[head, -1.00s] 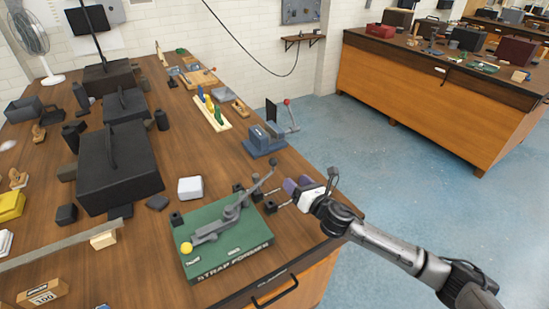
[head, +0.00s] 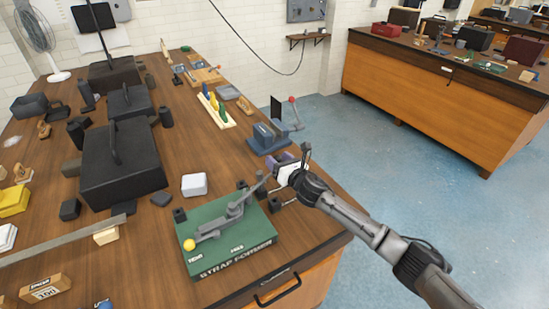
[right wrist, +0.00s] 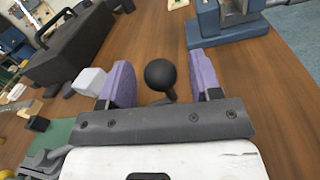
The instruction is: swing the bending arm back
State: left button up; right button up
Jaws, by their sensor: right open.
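The green strap former (head: 232,258) sits at the table's front right. Its grey bending arm (head: 238,209) slants across the top toward the back right. A yellow ball (head: 189,244) is at its front left corner. My right gripper (head: 275,184), with purple finger pads, reaches in from the right at the arm's far end. In the right wrist view, the arm's black ball knob (right wrist: 161,75) stands between the two open fingers (right wrist: 160,64), with gaps on both sides. Whether the knob is level with the pads is hard to tell. My left gripper is not in view.
A blue vise-like tool (head: 270,138) stands just behind my right gripper. A white block (head: 194,184) is behind the strap former. Black cases (head: 122,162) fill the table's left. Bare wood lies between the white block and the vise-like tool.

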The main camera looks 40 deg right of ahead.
jog(key=shift+w, duration=1.25)
grip_shut()
